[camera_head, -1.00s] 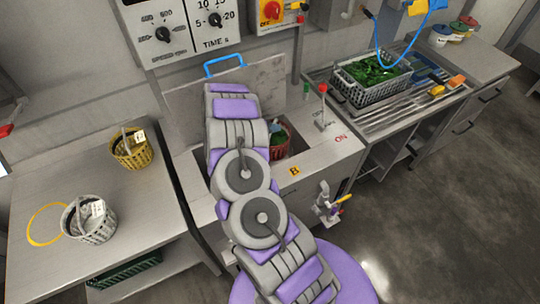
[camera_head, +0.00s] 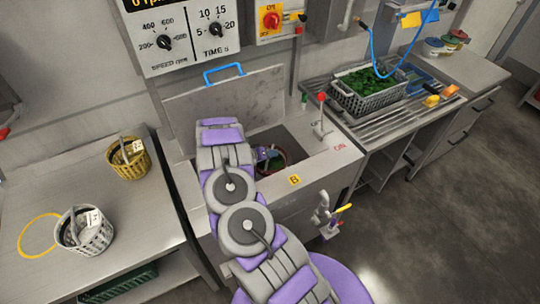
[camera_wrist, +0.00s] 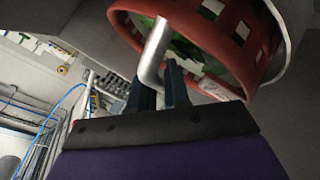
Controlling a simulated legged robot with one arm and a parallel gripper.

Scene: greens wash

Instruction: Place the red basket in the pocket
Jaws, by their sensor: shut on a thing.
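The red basket (camera_head: 284,163) is low inside the open well (camera_head: 296,143) of the metal machine, largely hidden behind my arm in the head view. In the wrist view the red basket (camera_wrist: 225,25) fills the top, with square holes in its side and green leaves inside. My gripper (camera_wrist: 160,82) is shut on the basket's bent metal handle (camera_wrist: 153,50). I cannot tell whether the basket touches the well floor. No separate pocket can be made out clearly.
The raised lid (camera_head: 225,100) with a blue handle stands behind the well. A red-knobbed lever (camera_head: 322,115) is at its right. A yellow basket (camera_head: 128,160) and a white basket (camera_head: 85,232) stand on the left table. A grey crate of greens (camera_head: 375,100) sits on the right rack.

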